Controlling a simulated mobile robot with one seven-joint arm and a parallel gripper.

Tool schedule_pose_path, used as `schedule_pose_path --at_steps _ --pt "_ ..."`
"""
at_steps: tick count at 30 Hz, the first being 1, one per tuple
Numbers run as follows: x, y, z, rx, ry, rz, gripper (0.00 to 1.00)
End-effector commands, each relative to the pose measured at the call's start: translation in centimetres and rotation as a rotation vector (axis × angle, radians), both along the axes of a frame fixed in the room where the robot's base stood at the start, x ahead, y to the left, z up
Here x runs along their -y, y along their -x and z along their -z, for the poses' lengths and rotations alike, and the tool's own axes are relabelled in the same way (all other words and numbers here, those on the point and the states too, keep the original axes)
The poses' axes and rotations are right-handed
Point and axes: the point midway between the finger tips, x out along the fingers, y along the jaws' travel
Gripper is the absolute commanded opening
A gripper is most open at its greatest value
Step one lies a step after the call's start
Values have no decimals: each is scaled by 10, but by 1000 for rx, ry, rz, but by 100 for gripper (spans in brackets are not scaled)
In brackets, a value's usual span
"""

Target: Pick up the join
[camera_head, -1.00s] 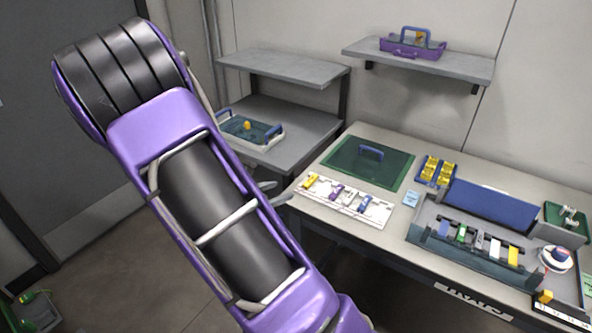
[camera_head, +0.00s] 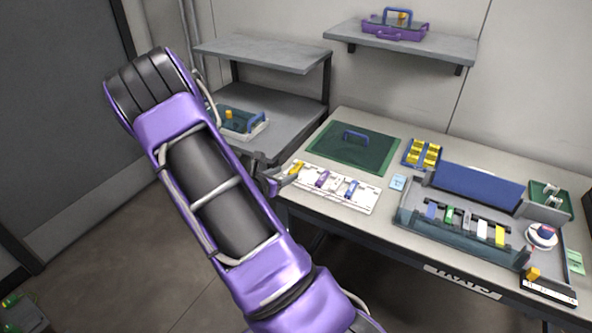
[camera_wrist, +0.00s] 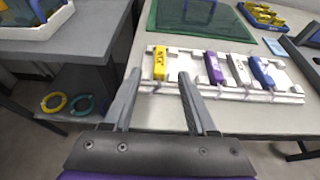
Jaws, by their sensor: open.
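A white holder (camera_wrist: 225,92) lies along the near edge of the table; it also shows in the head view (camera_head: 337,194). In the wrist view it carries a yellow piece (camera_wrist: 160,62) with dark lettering, a purple piece (camera_wrist: 214,68), a whitish piece (camera_wrist: 239,70) and a blue piece (camera_wrist: 262,72). I cannot tell which of them is the join. My gripper (camera_wrist: 160,80) is open and empty. Its fingers point toward the yellow piece, which appears between the fingertips and just beyond them. In the head view my gripper (camera_head: 277,181) is at the holder's left end.
A green mat (camera_head: 351,147) with a blue handle lies behind the holder. A blue rack with yellow parts (camera_head: 421,152) and a splicing station (camera_head: 470,188) with coloured pieces are to the right. A grey shelf unit (camera_head: 285,110) holding a tray (camera_head: 240,122) stands left of the table.

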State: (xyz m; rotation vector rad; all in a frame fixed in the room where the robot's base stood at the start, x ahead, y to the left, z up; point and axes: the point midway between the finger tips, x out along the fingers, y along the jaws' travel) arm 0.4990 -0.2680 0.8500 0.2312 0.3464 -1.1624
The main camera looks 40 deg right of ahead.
Motion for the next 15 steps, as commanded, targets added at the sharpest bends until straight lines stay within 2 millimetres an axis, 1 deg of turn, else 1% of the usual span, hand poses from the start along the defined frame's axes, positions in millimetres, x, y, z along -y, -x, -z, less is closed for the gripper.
schedule_pose_path --at_steps 2,9,12,15 --pt "6 -2 3 -1 0 2 57" --pt "36 -14 16 -1 0 3 57" --pt "43 -17 19 1 1 1 57" --pt "45 -18 20 0 0 1 57"
